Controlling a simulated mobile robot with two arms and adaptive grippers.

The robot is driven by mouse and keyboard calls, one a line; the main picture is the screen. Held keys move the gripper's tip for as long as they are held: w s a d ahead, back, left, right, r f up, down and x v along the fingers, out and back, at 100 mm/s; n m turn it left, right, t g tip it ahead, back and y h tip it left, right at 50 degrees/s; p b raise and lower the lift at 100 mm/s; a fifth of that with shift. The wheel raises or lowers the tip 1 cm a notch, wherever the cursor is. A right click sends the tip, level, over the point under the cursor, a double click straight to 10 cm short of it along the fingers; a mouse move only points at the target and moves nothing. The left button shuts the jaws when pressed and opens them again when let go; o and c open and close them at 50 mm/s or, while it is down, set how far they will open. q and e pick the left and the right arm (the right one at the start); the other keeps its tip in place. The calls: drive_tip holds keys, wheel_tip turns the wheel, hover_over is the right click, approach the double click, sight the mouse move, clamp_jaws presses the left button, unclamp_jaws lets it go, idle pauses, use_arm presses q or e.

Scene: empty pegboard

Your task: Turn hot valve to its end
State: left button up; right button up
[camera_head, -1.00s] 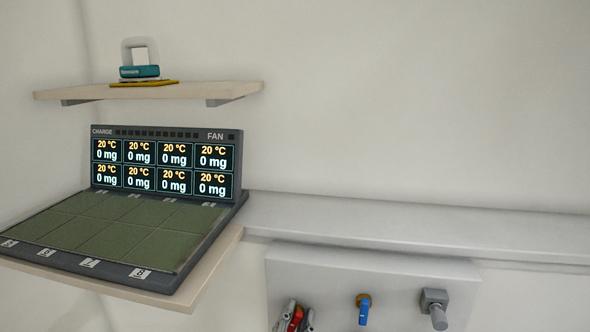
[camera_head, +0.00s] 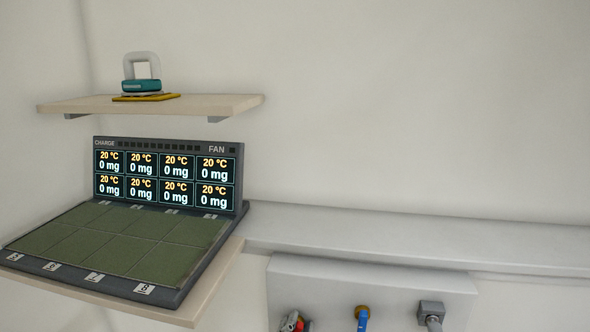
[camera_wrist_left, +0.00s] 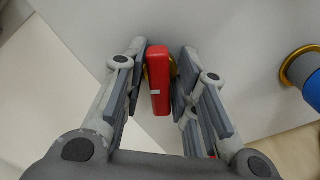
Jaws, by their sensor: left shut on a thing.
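The hot valve has a red handle (camera_wrist_left: 158,85) on a brass-coloured collar, on the pale panel. In the left wrist view the handle is nearly upright in the picture, between the two grey fingers of my left gripper (camera_wrist_left: 163,60). The gripper is shut on the handle. In the head view only the tops of the gripper (camera_head: 292,322) and a bit of red show at the bottom edge; the rest is cut off. My right gripper is not in view.
A blue-handled valve (camera_head: 362,318) is right of the red one on the panel (camera_head: 330,280), also in the wrist view (camera_wrist_left: 312,90). A grey knob (camera_head: 431,308) is further right. A hotplate with displays (camera_head: 165,175) and a shelf (camera_head: 200,104) are at left. The ledge (camera_head: 420,235) is bare.

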use_arm(q)
drive_tip(key=shift+d+r, duration=0.1)
drive_tip(key=shift+r, duration=0.1)
drive_tip(key=shift+r+m+p, duration=0.1)
drive_tip(key=shift+m+p, duration=0.6)
drive_tip(key=shift+p, duration=0.35)
drive_tip(key=shift+m+p, duration=0.9)
drive_tip(key=shift+p, duration=0.1)
drive_tip(key=shift+o, duration=0.2)
drive_tip(key=o, duration=1.3)
drive_tip(key=shift+f, duration=0.2)
